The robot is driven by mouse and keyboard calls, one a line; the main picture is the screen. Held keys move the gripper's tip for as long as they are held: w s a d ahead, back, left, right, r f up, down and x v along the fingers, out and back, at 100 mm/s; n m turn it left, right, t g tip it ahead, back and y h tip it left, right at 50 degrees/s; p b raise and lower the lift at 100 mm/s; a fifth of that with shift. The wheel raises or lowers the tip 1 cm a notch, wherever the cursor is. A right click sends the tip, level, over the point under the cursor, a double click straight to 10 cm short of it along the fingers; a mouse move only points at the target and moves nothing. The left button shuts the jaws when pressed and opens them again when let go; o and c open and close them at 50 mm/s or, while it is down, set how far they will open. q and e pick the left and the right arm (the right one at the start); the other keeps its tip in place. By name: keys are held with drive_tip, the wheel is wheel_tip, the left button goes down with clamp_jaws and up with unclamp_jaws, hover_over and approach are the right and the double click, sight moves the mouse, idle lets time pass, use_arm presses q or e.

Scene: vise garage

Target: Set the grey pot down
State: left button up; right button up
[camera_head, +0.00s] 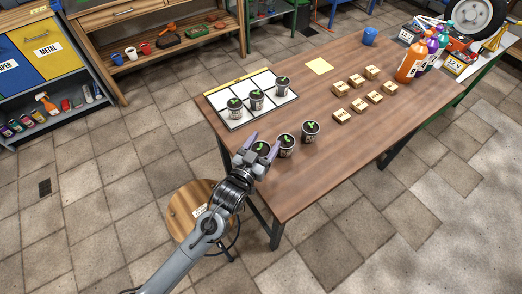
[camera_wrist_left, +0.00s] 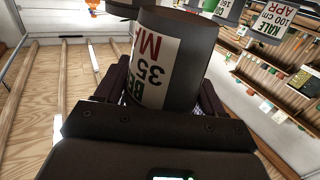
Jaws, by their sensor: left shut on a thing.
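A dark grey pot (camera_head: 261,147) with a green sprout is between the fingers of my left gripper (camera_head: 259,153), at the near left edge of the wooden table. In the left wrist view the grey pot (camera_wrist_left: 178,62) fills the space between the jaws, its white label partly hidden, and the left gripper (camera_wrist_left: 158,95) is shut on it. I cannot tell whether its base touches the table. Two similar pots stand to its right, the nearer one (camera_head: 286,146) close beside it and the other (camera_head: 310,132) further right. My right gripper is not in view.
The table's near right is bare.

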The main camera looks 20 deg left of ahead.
sight(261, 151)
use_arm(q)
drive_tip(key=shift+a+f, duration=0.25)
drive_tip(key=shift+a, duration=0.15)
drive_tip(key=shift+f+p, duration=0.3)
drive_tip(key=shift+f, duration=1.45)
drive_tip(key=shift+f, duration=0.15)
drive_tip(key=o, duration=1.1)
drive_tip(key=shift+f, duration=0.1)
